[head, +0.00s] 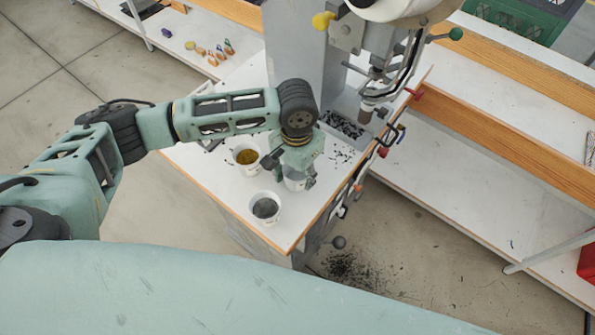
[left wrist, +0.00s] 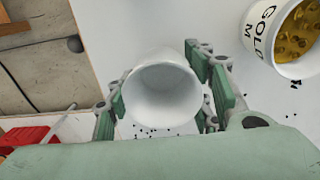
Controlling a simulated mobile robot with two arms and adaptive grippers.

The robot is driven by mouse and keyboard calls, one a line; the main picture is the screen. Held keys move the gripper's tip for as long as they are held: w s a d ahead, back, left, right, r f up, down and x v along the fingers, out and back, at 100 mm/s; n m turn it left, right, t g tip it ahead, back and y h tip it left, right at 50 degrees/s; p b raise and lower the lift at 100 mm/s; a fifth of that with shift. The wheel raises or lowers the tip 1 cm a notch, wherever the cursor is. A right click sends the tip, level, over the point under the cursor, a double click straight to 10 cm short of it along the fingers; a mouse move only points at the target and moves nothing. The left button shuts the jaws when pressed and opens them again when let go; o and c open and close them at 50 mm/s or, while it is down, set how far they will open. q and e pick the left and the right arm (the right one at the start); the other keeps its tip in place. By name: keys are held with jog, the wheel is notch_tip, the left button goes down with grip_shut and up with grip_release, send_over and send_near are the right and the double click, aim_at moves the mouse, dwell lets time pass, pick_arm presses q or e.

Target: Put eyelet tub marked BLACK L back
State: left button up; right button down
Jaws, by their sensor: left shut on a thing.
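My left gripper (head: 298,180) is shut on a white tub (head: 293,184) at the right side of the white press table (head: 232,198). In the left wrist view the tub (left wrist: 162,92) sits between the green finger pads. Its inside looks white and empty, and no marking on it can be read. I cannot tell whether it touches the table. A tub with gold eyelets (head: 246,155) stands to its left, and its side reads GOLD M in the left wrist view (left wrist: 262,30). A tub with dark grey contents (head: 266,208) stands nearer the front edge. My right gripper is out of view.
The eyelet press (head: 370,85) rises behind the gripper. Black bits (head: 343,125) lie scattered at its base, and more lie on the floor (head: 350,268). Tools (head: 383,150) hang along the table's right edge. A long bench (head: 480,170) stands to the right.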

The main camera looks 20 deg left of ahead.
pick_arm(q)
jog(key=o, duration=1.2)
jog(key=shift+f, duration=0.1)
notch_tip(320, 180, up, 12)
jog(key=b, duration=0.2)
jog(key=shift+r, duration=0.2)
